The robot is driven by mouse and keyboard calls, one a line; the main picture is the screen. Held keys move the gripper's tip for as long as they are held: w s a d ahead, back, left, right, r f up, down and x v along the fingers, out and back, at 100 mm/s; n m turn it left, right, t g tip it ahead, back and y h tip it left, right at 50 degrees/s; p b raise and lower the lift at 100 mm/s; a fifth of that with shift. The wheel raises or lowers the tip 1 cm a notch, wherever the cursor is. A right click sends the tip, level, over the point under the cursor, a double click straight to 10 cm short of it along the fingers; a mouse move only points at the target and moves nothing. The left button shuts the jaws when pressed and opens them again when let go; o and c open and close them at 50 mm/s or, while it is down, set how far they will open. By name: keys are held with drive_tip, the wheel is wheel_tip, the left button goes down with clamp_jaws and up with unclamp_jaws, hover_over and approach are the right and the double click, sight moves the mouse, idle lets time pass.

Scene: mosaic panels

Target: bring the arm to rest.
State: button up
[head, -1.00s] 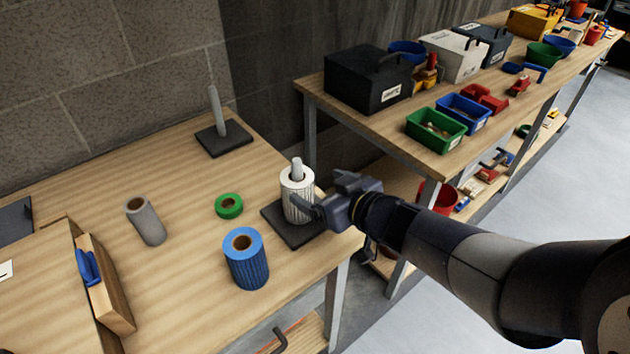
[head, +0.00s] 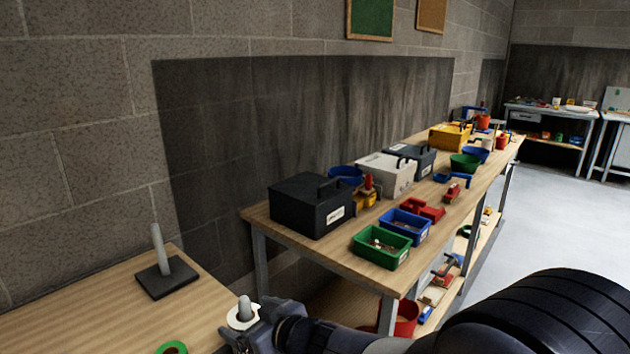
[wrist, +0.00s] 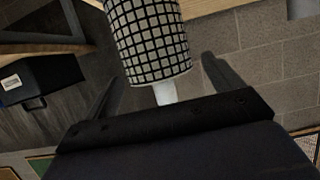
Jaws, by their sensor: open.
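My gripper (head: 236,338) is at the bottom of the head view, beside a white roll (head: 240,320) on a pale upright post (head: 244,304). The wrist view shows the roll (wrist: 150,40) with a dark grid pattern and the post's end (wrist: 166,92) sticking out of it. The two fingers of my gripper (wrist: 163,70) are spread apart, one toward each side of the roll. I cannot tell whether either touches it. The lower part of the roll and its base are out of the head view.
A grey post on a dark base (head: 168,278) stands on the near table (head: 95,318). A green ring (head: 172,348) is cut off at the bottom edge. The long bench (head: 345,250) holds a black case (head: 308,207), a green bin (head: 381,248) and a blue bin (head: 405,227).

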sight(240, 310)
drive_tip(key=x, duration=0.4)
drive_tip(key=shift+r+p, duration=0.3)
drive_tip(key=shift+r, duration=0.25)
drive_tip(key=shift+s+d+r, duration=0.1)
drive_tip(key=shift+s+r, duration=0.05)
drive_tip(key=shift+r, duration=0.1)
drive_tip(key=shift+f, duration=0.15)
